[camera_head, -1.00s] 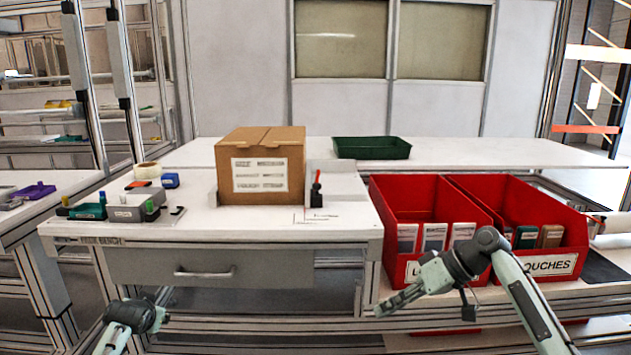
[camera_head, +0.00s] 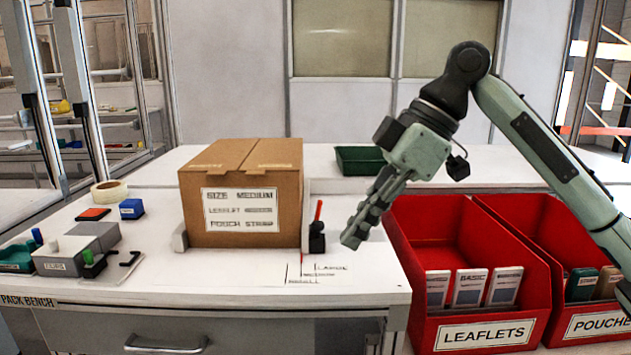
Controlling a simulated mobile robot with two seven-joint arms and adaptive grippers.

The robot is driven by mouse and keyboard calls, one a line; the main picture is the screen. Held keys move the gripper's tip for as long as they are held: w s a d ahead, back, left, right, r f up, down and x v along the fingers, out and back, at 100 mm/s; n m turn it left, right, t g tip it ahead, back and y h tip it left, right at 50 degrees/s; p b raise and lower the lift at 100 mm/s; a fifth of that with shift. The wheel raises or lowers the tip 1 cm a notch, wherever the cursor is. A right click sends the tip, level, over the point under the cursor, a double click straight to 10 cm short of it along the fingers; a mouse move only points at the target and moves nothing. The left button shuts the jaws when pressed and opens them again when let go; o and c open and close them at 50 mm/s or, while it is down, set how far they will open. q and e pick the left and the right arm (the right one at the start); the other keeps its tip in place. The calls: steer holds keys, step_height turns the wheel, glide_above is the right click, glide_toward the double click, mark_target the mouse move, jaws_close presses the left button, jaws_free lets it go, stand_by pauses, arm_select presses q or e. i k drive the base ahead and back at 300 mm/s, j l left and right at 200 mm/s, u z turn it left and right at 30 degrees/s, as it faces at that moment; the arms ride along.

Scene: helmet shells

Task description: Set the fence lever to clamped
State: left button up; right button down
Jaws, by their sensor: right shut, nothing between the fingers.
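The fence lever is a small black clamp (camera_head: 317,238) with a red handle (camera_head: 318,211) that stands nearly upright, leaning slightly right. It is at the right side of the cardboard box (camera_head: 240,200), on the white pack bench. A fence plate (camera_head: 306,200) shows beside the box. My right gripper (camera_head: 352,238) is shut and empty, pointing down and left. It appears just right of the lever, with a small gap in the picture; the depth between them is hard to tell. My left gripper is out of view.
Size marks (camera_head: 315,272) are printed in front of the lever. Red bins of leaflets (camera_head: 450,325) and pouches (camera_head: 560,320) stand right of the bench. A green tray (camera_head: 358,160) is behind. Tape (camera_head: 109,191) and small blocks lie at left. The bench front is clear.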

mark_target(319, 203)
steer(key=i, duration=1.1)
